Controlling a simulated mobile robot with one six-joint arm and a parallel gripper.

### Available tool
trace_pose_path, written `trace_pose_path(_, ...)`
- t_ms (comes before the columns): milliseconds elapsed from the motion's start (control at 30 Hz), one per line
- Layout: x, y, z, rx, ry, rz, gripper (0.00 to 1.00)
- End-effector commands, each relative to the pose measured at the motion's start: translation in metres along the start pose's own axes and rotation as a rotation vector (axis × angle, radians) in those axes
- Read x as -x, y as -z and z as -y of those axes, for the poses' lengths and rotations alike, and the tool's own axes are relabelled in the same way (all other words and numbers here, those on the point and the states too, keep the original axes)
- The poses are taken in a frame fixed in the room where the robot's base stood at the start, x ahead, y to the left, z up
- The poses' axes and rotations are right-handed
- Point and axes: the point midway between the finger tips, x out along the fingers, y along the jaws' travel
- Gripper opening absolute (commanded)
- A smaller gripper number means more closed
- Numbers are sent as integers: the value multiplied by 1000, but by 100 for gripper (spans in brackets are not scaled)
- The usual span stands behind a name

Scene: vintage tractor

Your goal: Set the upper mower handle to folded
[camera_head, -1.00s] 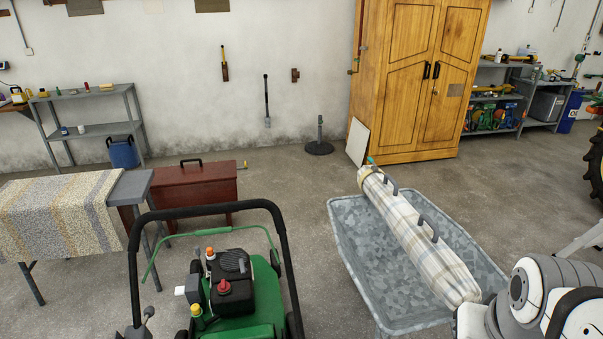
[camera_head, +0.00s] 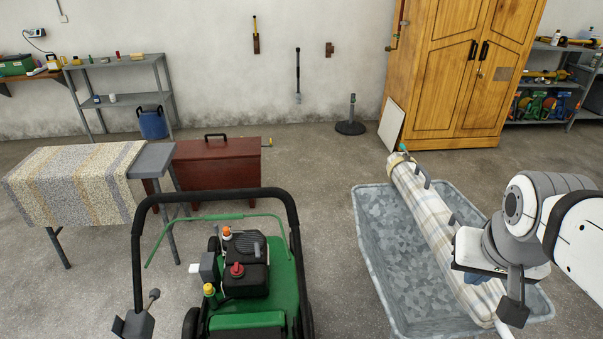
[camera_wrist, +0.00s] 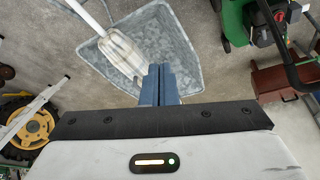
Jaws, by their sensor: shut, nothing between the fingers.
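The green mower (camera_head: 258,290) stands at the bottom centre of the head view, with a black engine on its deck. Its black upper handle (camera_head: 215,196) rises as a U-shaped bar, and a thin green bar (camera_head: 205,218) runs just inside it. In the wrist view part of the mower (camera_wrist: 238,20) shows at the top right, with the dark handle bar (camera_wrist: 282,55) at the right edge. My gripper (camera_wrist: 160,72) is shut and empty, its blue fingers together, apart from the mower.
A grey metal tub (camera_head: 372,215) holding a long striped roll (camera_head: 422,198) lies right of the mower, beneath my arm. A red-brown chest (camera_head: 215,165) and a cloth-draped table (camera_head: 75,185) stand behind and left. Bare floor lies between mower and tub.

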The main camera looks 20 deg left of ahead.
Motion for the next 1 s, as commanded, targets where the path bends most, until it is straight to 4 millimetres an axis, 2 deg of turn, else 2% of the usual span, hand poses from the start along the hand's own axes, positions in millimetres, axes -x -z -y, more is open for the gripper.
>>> trace_pose_path(33,-9,25,22,45,11,-14,0)
trace_pose_path(100,-13,62,58,96,24,-42,0)
trace_pose_path(167,-17,91,96,138,39,-69,0)
trace_pose_path(200,-19,107,124,165,52,-88,0)
trace_pose_path(267,-23,128,168,204,72,-115,0)
trace_pose_path(300,-25,138,200,229,85,-134,0)
trace_pose_path(367,-28,148,245,261,108,-159,0)
trace_pose_path(400,-30,152,274,281,123,-174,0)
trace_pose_path(500,-32,155,336,319,157,-208,0)
trace_pose_path(533,-32,154,352,328,166,-215,0)
trace_pose_path(600,-32,152,379,343,182,-230,0)
trace_pose_path(700,-32,150,402,353,197,-241,0)
trace_pose_path(867,-42,151,413,356,201,-245,0)
trace_pose_path(1000,-65,157,417,356,198,-242,0)
